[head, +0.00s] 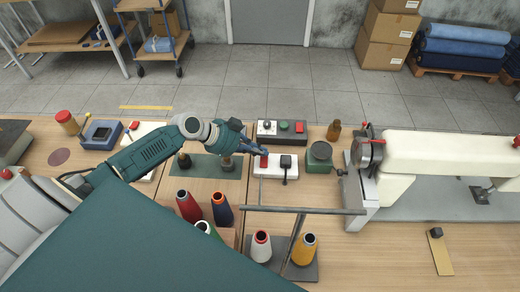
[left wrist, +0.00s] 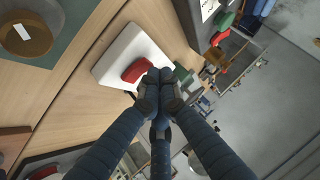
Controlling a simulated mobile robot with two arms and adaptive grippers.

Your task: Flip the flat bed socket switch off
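A white socket block (head: 274,172) lies on the table in the middle of the head view. It carries a red switch (head: 264,161) at its left and a black plug (head: 286,162) at its right. In the left wrist view the block (left wrist: 113,62) shows tilted, with the red switch (left wrist: 136,70) on it. My left gripper (head: 264,151) is over the block's back left part. Its dark fingertips (left wrist: 160,84) are together and empty, right beside the red switch; I cannot tell whether they touch it. The switch's exact tilt is unclear. My right gripper is not in view.
A control box (head: 281,130) with green and red buttons stands just behind the block. A green round-topped tin (head: 320,155) is to the right, before the white sewing machine (head: 440,147). A metal bar (head: 305,210) and thread cones (head: 261,246) stand in front.

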